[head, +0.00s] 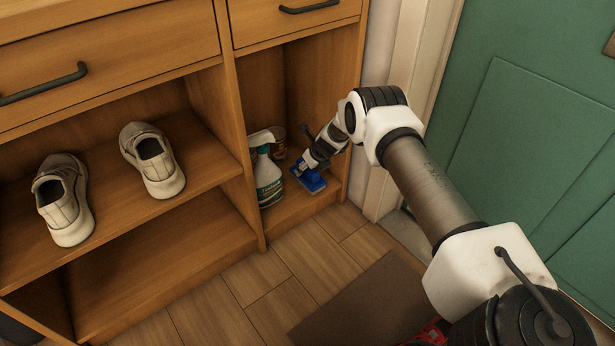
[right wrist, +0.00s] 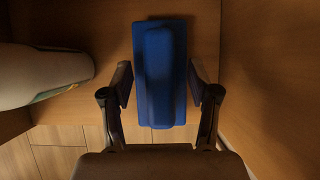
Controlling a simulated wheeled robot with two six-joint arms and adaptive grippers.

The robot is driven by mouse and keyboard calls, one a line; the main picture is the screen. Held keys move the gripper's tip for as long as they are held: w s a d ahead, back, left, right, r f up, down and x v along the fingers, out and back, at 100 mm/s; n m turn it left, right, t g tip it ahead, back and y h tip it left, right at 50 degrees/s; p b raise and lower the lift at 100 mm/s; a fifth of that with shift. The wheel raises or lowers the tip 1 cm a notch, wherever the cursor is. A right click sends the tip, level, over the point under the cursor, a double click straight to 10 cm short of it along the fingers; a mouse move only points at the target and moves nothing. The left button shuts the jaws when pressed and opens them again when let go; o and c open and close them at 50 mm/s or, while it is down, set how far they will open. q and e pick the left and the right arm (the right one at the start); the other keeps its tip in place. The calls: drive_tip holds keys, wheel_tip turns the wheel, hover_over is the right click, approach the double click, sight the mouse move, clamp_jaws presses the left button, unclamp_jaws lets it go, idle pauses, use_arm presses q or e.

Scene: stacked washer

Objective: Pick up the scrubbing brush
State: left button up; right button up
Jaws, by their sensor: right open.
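The blue scrubbing brush (head: 308,177) lies on the bottom board of the right cabinet compartment. In the right wrist view the brush (right wrist: 160,75) is upright in the picture, its raised handle along its middle. My right gripper (right wrist: 161,85) is open, with one finger on each side of the brush and a gap visible on both sides. In the head view my right gripper (head: 305,160) reaches into the compartment just above the brush and partly covers it. My left gripper is not in view.
A spray bottle (head: 267,175) stands just left of the brush; its white body (right wrist: 40,75) shows in the right wrist view. A can (head: 278,142) stands behind. The compartment's right wall (head: 350,120) is close. Shoes (head: 152,160) sit on the left shelf.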

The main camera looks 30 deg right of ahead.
drive_tip(key=shift+f, duration=0.25)
clamp_jaws()
drive_tip(key=shift+r, duration=0.1)
idle(0.3)
